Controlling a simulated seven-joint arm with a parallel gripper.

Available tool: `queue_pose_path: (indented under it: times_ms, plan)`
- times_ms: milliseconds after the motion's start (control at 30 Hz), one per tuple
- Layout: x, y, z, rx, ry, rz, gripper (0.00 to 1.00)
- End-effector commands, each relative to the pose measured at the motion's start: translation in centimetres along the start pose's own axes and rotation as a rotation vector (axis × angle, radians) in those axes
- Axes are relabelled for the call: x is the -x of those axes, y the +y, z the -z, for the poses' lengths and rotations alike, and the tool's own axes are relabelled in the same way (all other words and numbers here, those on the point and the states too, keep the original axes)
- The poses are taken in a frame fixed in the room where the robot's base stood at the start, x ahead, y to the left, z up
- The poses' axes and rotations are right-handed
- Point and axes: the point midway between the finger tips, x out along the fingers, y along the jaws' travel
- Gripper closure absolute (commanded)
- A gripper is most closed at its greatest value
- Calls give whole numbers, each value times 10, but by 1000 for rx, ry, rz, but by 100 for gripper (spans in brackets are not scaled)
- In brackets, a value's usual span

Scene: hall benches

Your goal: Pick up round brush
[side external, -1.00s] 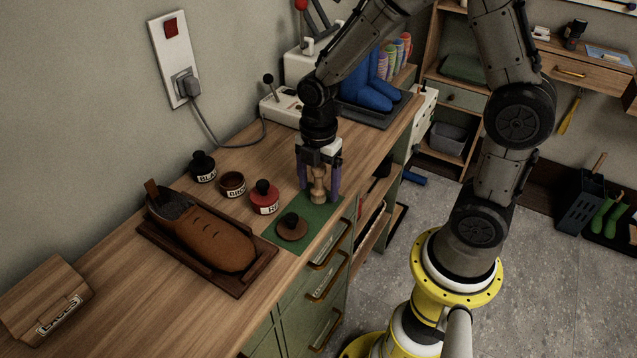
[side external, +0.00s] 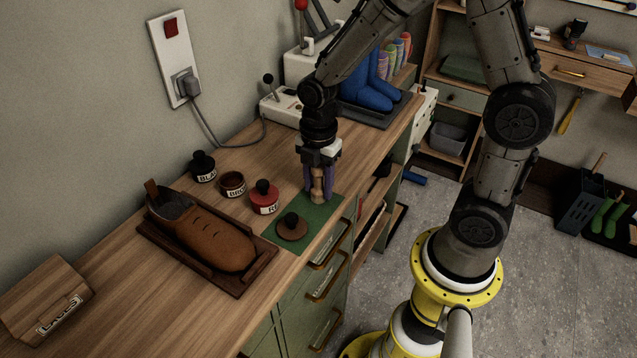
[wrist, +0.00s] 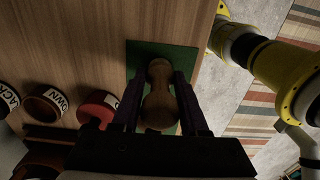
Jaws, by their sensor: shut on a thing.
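The round brush (side external: 317,188), a light wooden turned piece with a rounded top, stands upright at the far end of the green mat (side external: 322,215). My gripper (side external: 317,192) points down over it, its purple fingers shut on its sides. In the wrist view the brush (wrist: 158,98) lies between the two fingers (wrist: 157,85), over the mat (wrist: 140,58). Its foot seems to be on the mat; I see no clear gap. The fingers hide part of its sides.
A brown disc with a dark knob (side external: 291,230) sits nearer on the mat. Black (side external: 203,168), brown (side external: 232,185) and red (side external: 264,198) jars stand to the left. A brown shoe (side external: 215,238) lies in a wooden tray (side external: 150,235). The bench's right edge is close to the mat.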

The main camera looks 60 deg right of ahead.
Motion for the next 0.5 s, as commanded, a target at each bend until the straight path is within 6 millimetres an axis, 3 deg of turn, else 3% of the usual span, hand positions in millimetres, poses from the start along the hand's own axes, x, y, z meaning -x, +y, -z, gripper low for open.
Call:
queue_pose_path:
  times_ms: [167, 367, 500]
  plan:
    - [6, 1, 0, 0, 0, -3, 100]
    - [31, 1, 0, 0, 0, -7, 100]
    - [57, -20, 1, 0, 0, -9, 100]
